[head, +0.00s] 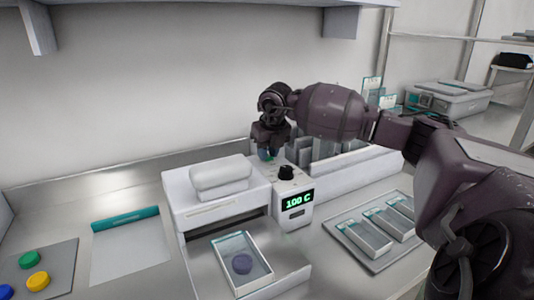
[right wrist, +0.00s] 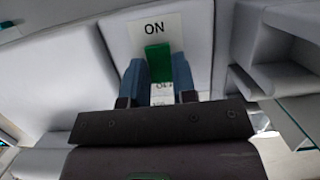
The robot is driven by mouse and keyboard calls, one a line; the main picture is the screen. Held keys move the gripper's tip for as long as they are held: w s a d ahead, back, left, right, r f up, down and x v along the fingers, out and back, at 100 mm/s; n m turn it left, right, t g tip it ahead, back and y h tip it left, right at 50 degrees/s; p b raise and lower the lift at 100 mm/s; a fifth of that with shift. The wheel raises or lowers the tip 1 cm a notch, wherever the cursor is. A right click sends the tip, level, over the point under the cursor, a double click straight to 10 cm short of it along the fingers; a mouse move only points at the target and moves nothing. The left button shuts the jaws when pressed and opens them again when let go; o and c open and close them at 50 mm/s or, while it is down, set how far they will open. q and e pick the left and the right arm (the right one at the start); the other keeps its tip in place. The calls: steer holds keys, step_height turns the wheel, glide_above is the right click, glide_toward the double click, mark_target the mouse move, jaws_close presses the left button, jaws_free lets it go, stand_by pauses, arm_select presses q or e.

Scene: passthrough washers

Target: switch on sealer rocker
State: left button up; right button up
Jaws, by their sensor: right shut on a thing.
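The sealer (head: 186,210) is a white machine with a rounded white lid on its left. Its green display (head: 298,201) reads "100 C", below a black knob (head: 287,172). My right gripper (head: 267,153) points down at the top of the sealer, behind the knob, and hides the switch in the head view. In the right wrist view, the green rocker (right wrist: 157,58) stands between the two blue fingers of my right gripper (right wrist: 160,78). An "ON" label shows beyond the rocker and an "OFF" label, partly covered, on the near side. My left gripper is not in view.
In front of the sealer is a tray with a clear-lidded pouch (head: 241,264) holding a purple disc. A grey tray (head: 379,250) with several packs lies at right. A white rack stands behind the sealer. Coloured buttons (head: 37,281) and a teal-edged sheet lie at left.

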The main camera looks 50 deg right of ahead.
steer(key=shift+w+g, duration=0.1)
steer(key=shift+g, duration=0.3)
steer(key=o, duration=0.9)
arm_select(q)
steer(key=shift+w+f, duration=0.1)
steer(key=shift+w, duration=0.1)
arm_select(e)
steer(key=shift+r, duration=0.1)
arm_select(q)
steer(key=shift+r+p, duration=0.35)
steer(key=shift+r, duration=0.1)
arm_select(e)
steer(key=v, duration=1)
steer(key=shift+d+r, duration=0.15)
steer(key=shift+r, duration=0.2)
